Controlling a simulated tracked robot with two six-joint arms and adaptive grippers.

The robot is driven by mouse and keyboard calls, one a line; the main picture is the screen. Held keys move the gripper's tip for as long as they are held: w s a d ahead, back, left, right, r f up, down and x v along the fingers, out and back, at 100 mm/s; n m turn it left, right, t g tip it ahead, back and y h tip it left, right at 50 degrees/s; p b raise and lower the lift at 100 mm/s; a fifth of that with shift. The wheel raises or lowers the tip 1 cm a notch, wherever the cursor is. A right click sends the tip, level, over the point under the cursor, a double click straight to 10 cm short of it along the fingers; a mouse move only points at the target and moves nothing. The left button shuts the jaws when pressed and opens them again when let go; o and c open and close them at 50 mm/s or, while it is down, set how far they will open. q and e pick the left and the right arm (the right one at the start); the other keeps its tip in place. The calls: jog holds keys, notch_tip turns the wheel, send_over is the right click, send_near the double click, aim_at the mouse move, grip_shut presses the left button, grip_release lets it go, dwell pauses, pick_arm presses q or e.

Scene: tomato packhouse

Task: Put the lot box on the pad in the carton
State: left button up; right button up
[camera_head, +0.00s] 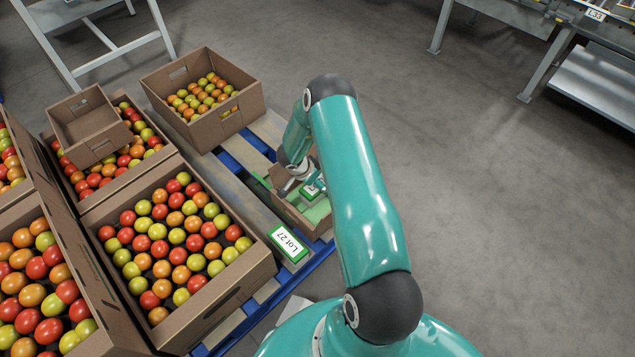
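A small open carton (289,213) stands on the pallet, partly hidden behind my arm. A light green pad (318,212) shows on its floor. A small green-edged box with a white label (311,190), seemingly the lot box, is inside or just above the carton. My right gripper (303,184) points down into the carton and is right at this box. The fingertips are too small and covered to tell whether they grip it. I cannot tell whether the box touches the pad. A green-edged piece marked "Lot 27" (288,243) lies outside the carton. My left gripper is out of view.
Large cartons of tomatoes (236,298) stand on the left, one at the back (203,134). An empty small carton (85,125) sits on another. The blue pallet edge (318,258) runs beside the carton. Metal benches (598,86) stand at the upper right; the floor between is clear.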

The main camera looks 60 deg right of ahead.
jog(key=p+v, duration=0.2)
jog(key=v, duration=0.5)
jog(key=shift+a+r, duration=0.1)
